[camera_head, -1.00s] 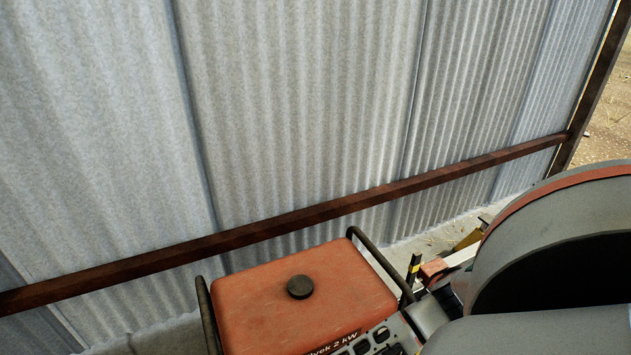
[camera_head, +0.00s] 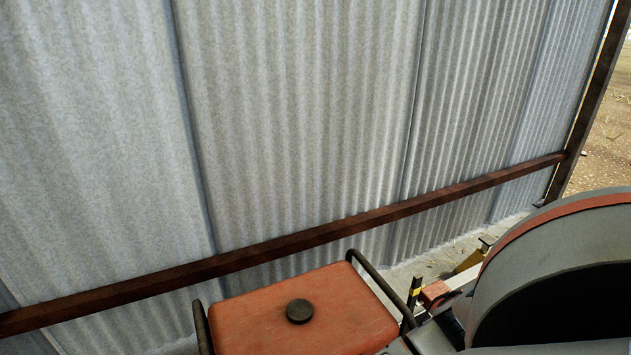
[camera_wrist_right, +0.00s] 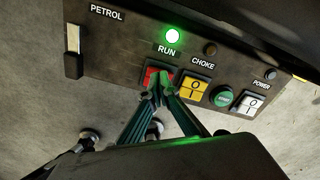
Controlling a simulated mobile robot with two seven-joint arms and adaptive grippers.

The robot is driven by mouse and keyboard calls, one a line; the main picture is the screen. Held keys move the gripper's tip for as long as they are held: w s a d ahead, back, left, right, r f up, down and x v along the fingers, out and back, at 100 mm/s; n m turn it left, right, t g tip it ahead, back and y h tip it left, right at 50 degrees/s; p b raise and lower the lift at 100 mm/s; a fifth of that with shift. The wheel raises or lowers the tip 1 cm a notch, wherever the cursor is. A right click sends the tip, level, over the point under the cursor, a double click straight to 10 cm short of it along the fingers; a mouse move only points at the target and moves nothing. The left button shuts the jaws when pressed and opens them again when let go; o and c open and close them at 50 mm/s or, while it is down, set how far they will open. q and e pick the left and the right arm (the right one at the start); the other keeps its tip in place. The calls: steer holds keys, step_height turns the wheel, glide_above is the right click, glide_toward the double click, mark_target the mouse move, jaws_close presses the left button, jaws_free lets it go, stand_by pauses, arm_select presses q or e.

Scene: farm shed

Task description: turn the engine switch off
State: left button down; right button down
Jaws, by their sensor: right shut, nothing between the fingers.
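The generator (camera_head: 262,322) is an orange-topped machine with a black cap, low in the head view; its front panel is hidden there behind my right arm. In the right wrist view the dark control panel (camera_wrist_right: 125,50) shows a red switch (camera_wrist_right: 151,75) under the word RUN. A green lamp (camera_wrist_right: 172,36) above RUN is lit. My right gripper (camera_wrist_right: 161,83) is shut and empty, its green fingertips at the red switch and covering part of it. I cannot tell whether they press it. My left gripper is in neither view.
Right of the red switch are a yellow rocker (camera_wrist_right: 193,89), a green button (camera_wrist_right: 222,96) and a white POWER rocker (camera_wrist_right: 249,104). A PETROL lever (camera_wrist_right: 73,50) is at the left. A corrugated wall (camera_head: 300,120) with a rusty rail (camera_head: 300,240) stands behind the generator.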

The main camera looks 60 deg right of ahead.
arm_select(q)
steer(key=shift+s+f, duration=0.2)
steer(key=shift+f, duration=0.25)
arm_select(e)
steer(key=shift+f, duration=0.55)
